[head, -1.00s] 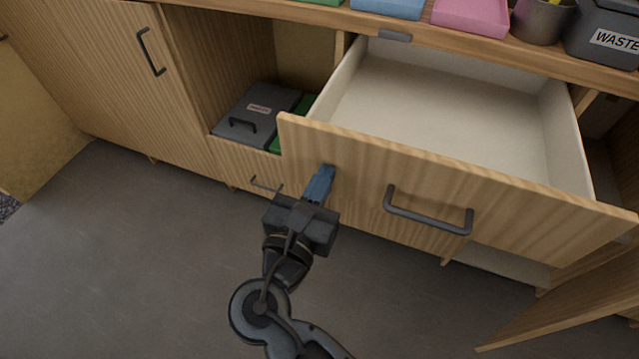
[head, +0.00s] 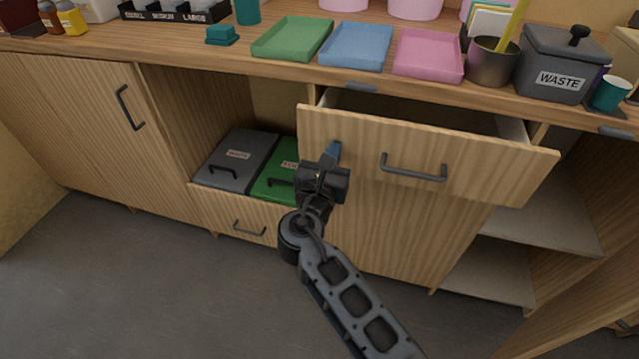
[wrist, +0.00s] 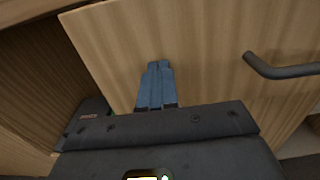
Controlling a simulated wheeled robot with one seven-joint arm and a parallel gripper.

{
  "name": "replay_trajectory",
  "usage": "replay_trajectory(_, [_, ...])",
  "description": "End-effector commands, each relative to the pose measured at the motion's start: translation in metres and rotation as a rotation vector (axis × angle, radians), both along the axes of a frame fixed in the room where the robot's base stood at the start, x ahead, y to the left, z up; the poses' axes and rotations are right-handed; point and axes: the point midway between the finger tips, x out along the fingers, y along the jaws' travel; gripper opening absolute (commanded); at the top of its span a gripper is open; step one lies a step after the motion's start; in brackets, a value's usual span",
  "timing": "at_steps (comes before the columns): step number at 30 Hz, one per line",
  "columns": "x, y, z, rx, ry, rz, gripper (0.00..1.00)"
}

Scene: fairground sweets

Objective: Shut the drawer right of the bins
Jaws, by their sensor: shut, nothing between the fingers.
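The drawer (head: 470,165) right of the bins has a wooden front with a dark bar handle (head: 413,174). It stands partly open, and a strip of its pale inside shows behind the front. My gripper (head: 334,150) is shut and empty, with its blue fingertips at the left part of the drawer front, left of the handle. In the wrist view the blue fingers (wrist: 156,84) point at the wooden front, and the handle (wrist: 280,70) is to their right. I cannot tell whether the tips touch the wood. The bins, one grey (head: 240,155) and one green (head: 275,185), sit in the open compartment to the left.
On the counter above are green (head: 292,38), blue (head: 357,45) and pink (head: 429,54) trays, a metal pot (head: 492,62) and a grey waste box (head: 563,65). Open shelves (head: 545,215) are at right, with an open door (head: 575,295). The floor at front left is clear.

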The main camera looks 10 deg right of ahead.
Motion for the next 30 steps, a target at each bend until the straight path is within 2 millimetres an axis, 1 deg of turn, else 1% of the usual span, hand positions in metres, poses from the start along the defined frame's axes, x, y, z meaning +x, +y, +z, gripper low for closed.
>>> replay_trajectory(1, [0.015, -0.009, -0.001, 0.000, -0.002, -0.005, 0.00])
replay_trajectory(3, [0.031, -0.017, -0.001, 0.000, -0.001, -0.004, 0.00])
replay_trajectory(6, [0.050, -0.027, -0.002, 0.001, 0.000, -0.003, 0.00])
replay_trajectory(9, [0.064, -0.035, -0.002, 0.001, 0.000, -0.001, 0.00])
replay_trajectory(12, [0.075, -0.040, -0.002, 0.001, 0.000, -0.001, 0.00])
replay_trajectory(18, [0.084, -0.044, -0.001, 0.001, 0.000, 0.001, 0.00])
replay_trajectory(30, [0.087, -0.047, 0.002, 0.002, -0.002, -0.001, 0.00])
